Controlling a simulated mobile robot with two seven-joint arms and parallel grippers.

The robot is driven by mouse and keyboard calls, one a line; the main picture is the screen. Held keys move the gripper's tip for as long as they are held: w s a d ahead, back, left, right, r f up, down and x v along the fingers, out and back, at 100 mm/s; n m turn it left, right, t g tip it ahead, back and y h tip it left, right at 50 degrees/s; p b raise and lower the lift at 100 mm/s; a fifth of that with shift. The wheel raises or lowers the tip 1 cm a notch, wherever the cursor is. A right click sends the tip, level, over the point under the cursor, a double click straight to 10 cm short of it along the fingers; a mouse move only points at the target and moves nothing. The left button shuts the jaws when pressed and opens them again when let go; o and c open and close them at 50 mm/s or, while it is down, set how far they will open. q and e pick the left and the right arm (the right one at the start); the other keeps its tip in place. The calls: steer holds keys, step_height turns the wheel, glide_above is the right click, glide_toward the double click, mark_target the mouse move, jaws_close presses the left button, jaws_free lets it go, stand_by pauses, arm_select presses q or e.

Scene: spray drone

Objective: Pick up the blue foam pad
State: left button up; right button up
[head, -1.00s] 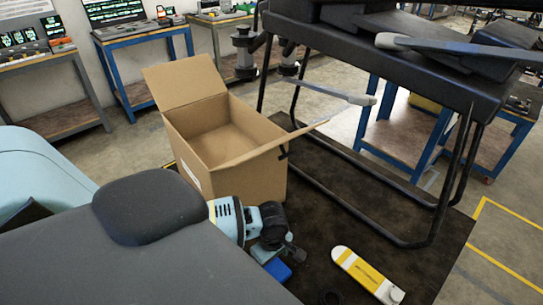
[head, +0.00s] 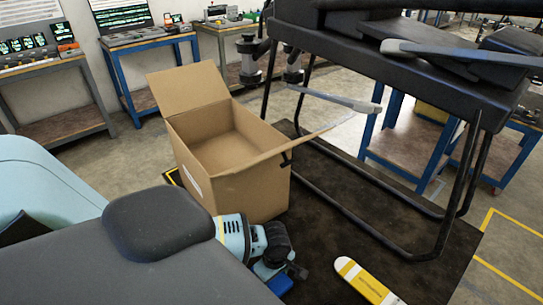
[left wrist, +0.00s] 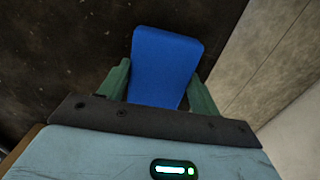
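The blue foam pad (head: 280,285) shows in the head view low in the middle, just under my left gripper (head: 291,272) and partly hidden by it. In the left wrist view the pad (left wrist: 164,68) lies between the two green fingers of my left gripper (left wrist: 160,82). One finger stands close at each side of the pad. The fingers are spread, and a thin gap seems to show on the left side; contact on the right side is hard to tell. My right gripper is not in view.
An open cardboard box (head: 240,180) stands behind my left gripper on the dark mat (head: 330,230). A yellow and white item (head: 367,281) lies to the right. The black-legged drone (head: 420,75) stands at the right. Blue workbenches (head: 150,65) line the back.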

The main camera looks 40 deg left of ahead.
arm_select(q)
steer(key=shift+c, duration=1.4)
steer(key=shift+r, duration=0.85)
step_height(320, 180, up, 2)
steer(key=shift+s+a+r+p, duration=0.1)
steer(key=shift+s+p, duration=0.05)
steer(key=shift+p, duration=0.2)
steer(key=s+a+r, duration=0.1)
steer(key=s+a, duration=0.8)
steer(key=s, duration=0.3)
steer(key=shift+a+p, duration=0.3)
steer(key=shift+a, duration=0.1)
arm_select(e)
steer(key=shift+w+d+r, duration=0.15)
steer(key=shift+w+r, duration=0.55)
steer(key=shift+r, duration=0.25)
arm_select(q)
steer(key=shift+s, duration=0.15)
steer(key=shift+r, duration=0.1)
